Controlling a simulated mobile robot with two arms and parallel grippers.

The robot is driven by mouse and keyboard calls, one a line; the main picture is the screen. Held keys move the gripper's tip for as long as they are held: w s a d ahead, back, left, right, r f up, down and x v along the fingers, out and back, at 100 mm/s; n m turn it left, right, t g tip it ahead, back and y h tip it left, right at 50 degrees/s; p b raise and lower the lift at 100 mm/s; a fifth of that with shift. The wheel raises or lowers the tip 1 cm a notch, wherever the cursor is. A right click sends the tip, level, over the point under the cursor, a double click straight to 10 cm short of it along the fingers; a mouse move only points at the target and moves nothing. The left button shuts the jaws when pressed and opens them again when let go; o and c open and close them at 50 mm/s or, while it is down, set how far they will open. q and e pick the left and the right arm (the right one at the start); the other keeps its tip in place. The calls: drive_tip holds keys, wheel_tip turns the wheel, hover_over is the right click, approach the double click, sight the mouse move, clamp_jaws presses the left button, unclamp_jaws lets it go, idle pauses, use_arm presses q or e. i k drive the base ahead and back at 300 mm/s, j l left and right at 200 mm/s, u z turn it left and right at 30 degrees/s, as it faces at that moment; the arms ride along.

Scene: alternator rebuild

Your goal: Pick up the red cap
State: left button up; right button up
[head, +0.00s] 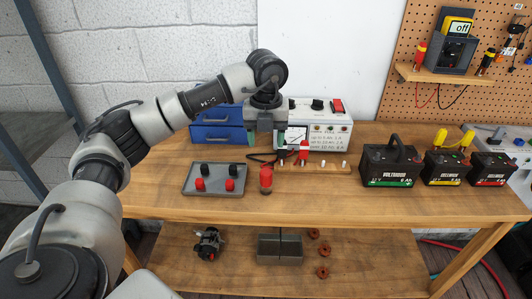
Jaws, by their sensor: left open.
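Several red pieces could be the red cap. Two small red caps, one at the left (200,184) and one at the right (230,185), sit in the front row of a grey tray (216,192). A larger red piece (266,177) stands upright on the bench just right of the tray. Another red piece (303,152) stands on a small wooden strip in front of the power supply. My left gripper (265,142) points down, open and empty, above and behind the upright red piece. It touches none of the red pieces that I can see. My right gripper is out of view.
Two black caps (233,170) share the tray. Blue drawers (216,124) and a white power supply (332,130) stand behind the gripper. Batteries (388,167) stand at the right. The front of the bench (330,205) is clear.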

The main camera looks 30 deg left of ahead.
sight(229, 184)
drive_tip(key=u, duration=1.35)
